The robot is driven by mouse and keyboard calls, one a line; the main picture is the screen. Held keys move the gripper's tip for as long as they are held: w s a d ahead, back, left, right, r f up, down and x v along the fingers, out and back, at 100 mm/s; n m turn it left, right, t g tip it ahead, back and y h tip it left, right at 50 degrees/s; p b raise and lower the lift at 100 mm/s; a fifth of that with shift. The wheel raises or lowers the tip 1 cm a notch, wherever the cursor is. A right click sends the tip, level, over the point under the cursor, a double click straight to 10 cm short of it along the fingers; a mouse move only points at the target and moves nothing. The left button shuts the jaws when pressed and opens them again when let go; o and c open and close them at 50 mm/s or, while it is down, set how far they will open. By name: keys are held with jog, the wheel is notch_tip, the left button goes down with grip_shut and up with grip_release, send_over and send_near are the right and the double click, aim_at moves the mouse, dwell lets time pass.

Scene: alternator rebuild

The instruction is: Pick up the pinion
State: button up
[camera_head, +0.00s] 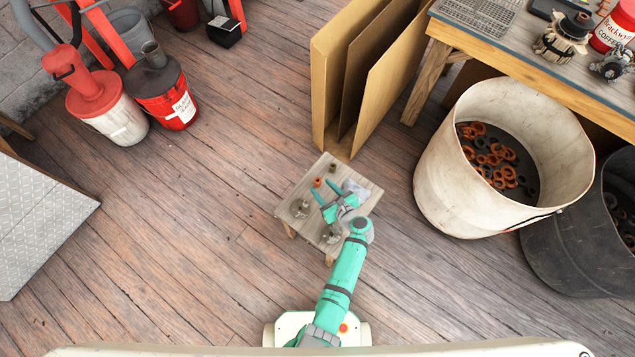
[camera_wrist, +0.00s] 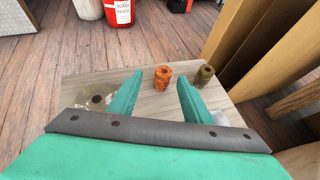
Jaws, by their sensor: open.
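Two small, short cylindrical parts with holes in their tops stand on a low wooden stool. One is orange-rust (camera_head: 317,182) and the other is olive-brown (camera_head: 332,168). I cannot tell for certain which is the pinion. In the wrist view the orange part (camera_wrist: 162,78) shows between my fingertips and a little beyond them. The olive-brown part (camera_wrist: 205,74) stands just right of the right finger. My gripper (camera_head: 325,191) is open and empty over the stool, with both teal fingers pointing toward the orange part.
The stool (camera_head: 284,212) also carries metallic parts (camera_head: 299,208) and a crumpled pale cloth or bag (camera_head: 358,190). Cardboard sheets (camera_head: 350,75) stand close behind it.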

aim_at(319, 183)
jog(key=x, duration=0.4)
jog(key=shift+w+d+r, duration=0.15)
jog(key=shift+w+d, duration=0.05)
jog(key=shift+w, duration=0.05)
jog(key=shift+w+a+f, duration=0.25)
jog(key=shift+w+f, duration=0.1)
jog(key=shift+w, duration=0.05)
grip_shut()
